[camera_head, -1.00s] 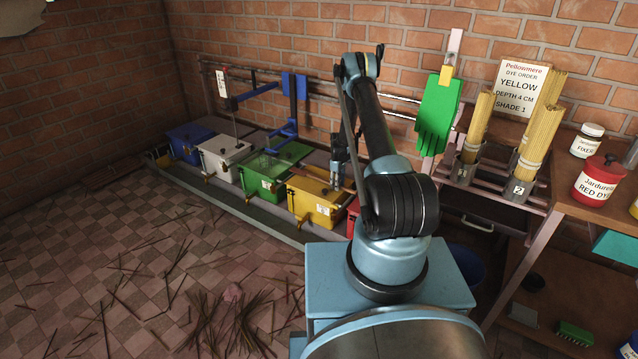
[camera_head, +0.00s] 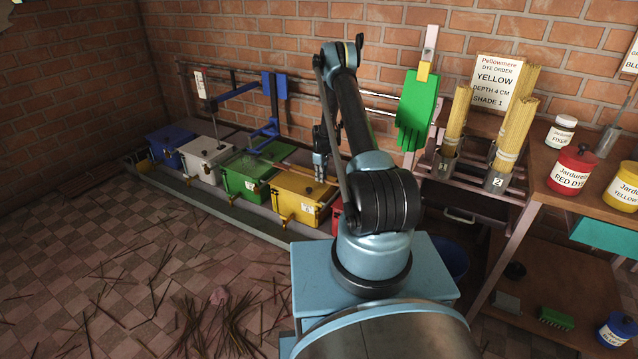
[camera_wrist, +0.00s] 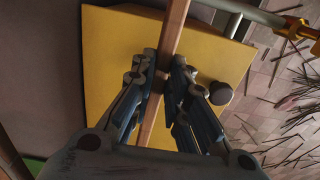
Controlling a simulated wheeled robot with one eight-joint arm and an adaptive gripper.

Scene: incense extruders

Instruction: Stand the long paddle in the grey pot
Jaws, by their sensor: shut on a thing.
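My gripper (camera_head: 320,176) is shut on a long brown wooden stick, which I take to be the long paddle (camera_wrist: 173,28), just above the lid of the yellow box (camera_head: 300,192). In the wrist view my gripper (camera_wrist: 166,85) pinches the stick from both sides, and the stick crosses above the yellow lid (camera_wrist: 112,50). Whether it touches the lid is unclear, and its ends are out of that view. A grey vessel (camera_head: 608,140) with a rod in it stands on the right-hand table, partly behind jars. I cannot tell if it is the grey pot.
Green (camera_head: 246,178), white (camera_head: 207,160) and blue boxes stand in a row left of the yellow one. A blue stand (camera_head: 270,115) rises behind them. A rack with bundled sticks (camera_head: 515,125) and a green glove (camera_head: 416,110) is at right. Loose sticks litter the floor.

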